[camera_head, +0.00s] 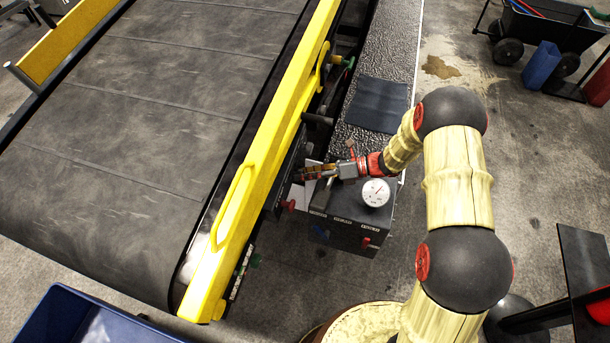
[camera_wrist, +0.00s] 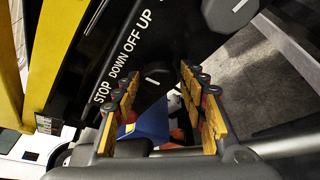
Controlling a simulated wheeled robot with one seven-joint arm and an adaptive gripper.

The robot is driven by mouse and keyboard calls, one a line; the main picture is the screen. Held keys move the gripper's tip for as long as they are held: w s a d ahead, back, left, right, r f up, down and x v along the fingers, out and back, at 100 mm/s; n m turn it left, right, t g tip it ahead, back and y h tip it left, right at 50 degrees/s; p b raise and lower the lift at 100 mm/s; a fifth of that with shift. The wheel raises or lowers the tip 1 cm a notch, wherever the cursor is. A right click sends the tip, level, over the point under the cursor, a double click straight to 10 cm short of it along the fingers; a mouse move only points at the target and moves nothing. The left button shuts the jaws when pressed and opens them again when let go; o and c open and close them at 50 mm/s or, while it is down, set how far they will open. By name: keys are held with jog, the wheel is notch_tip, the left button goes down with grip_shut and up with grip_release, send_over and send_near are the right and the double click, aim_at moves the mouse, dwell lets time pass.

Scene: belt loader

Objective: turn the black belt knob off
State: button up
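In the wrist view a dark round knob (camera_wrist: 155,77) with a short white mark sits on a black panel, beyond and between my fingertips. Another dark knob (camera_wrist: 230,10) with a white mark is at the top edge. White lettering on the panel reads STOP, DOWN, OFF, UP. I cannot tell which knob is the belt knob. My gripper (camera_wrist: 158,92) is open, with its two orange-padded fingers apart and no object held. In the head view my gripper (camera_head: 314,173) points left at the belt loader's side, below the yellow rail; the knob is not clear there.
The belt (camera_head: 130,120) has a yellow side rail (camera_head: 265,140). A dark control box (camera_head: 345,226) with a round gauge (camera_head: 375,192) and red handles stands just below my gripper. A blue bin (camera_head: 75,320) is at lower left. A cart (camera_head: 545,28) stands at upper right.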

jog(key=shift+o, duration=0.7)
jog(key=v, duration=1.2)
